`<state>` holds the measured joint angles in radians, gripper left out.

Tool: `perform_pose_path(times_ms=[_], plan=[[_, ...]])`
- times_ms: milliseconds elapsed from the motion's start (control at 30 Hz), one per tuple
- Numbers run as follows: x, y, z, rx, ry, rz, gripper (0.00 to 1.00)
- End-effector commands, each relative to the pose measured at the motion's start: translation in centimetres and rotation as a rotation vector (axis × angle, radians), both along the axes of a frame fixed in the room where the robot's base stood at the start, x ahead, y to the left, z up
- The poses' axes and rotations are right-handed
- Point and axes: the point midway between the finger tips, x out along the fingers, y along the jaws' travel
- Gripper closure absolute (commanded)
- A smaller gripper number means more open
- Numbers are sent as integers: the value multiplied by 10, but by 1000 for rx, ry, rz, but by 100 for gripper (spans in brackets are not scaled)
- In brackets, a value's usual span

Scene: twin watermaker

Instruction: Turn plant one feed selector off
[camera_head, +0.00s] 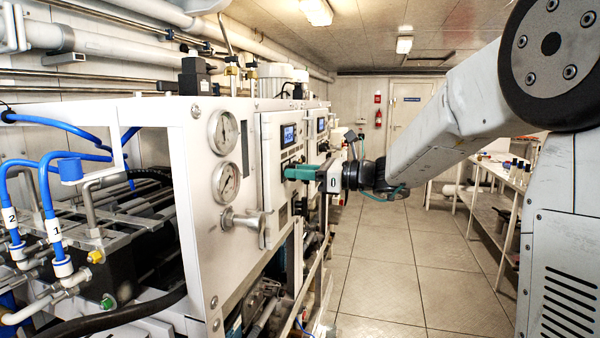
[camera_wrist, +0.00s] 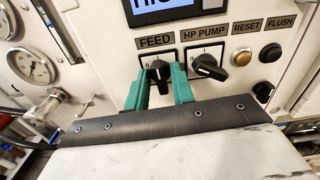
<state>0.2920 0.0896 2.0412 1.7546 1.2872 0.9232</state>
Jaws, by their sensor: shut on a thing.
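The feed selector (camera_wrist: 158,72) is a black rotary knob under the FEED label (camera_wrist: 156,41) on a white control panel in the wrist view. My gripper (camera_wrist: 163,75) has two teal fingers, one on each side of this knob, and is shut on it. The fingers hide part of the knob and its position marks, so I cannot tell which way its pointer is set. In the head view my gripper (camera_head: 292,173) reaches the front of the near panel (camera_head: 272,165), below a small blue display (camera_head: 288,135). The knob itself is hidden there.
Right of the feed knob are the HP PUMP knob (camera_wrist: 209,68), a RESET button (camera_wrist: 242,57) and a FLUSH button (camera_wrist: 270,53). Two gauges (camera_head: 224,132) and a metal valve (camera_head: 243,220) lie left of the panel. The aisle floor (camera_head: 390,260) is clear.

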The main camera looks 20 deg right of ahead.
Motion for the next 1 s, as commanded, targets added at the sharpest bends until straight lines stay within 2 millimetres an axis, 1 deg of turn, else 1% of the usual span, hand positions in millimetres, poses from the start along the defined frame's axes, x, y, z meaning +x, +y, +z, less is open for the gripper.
perform_pose_path(times_ms=[167, 700, 1000], plan=[[0, 0, 0, -63, -87, 0, 98], [-1, 0, 0, -356, -489, 0, 98], [-1, 1, -1, -491, -675, 1, 98]])
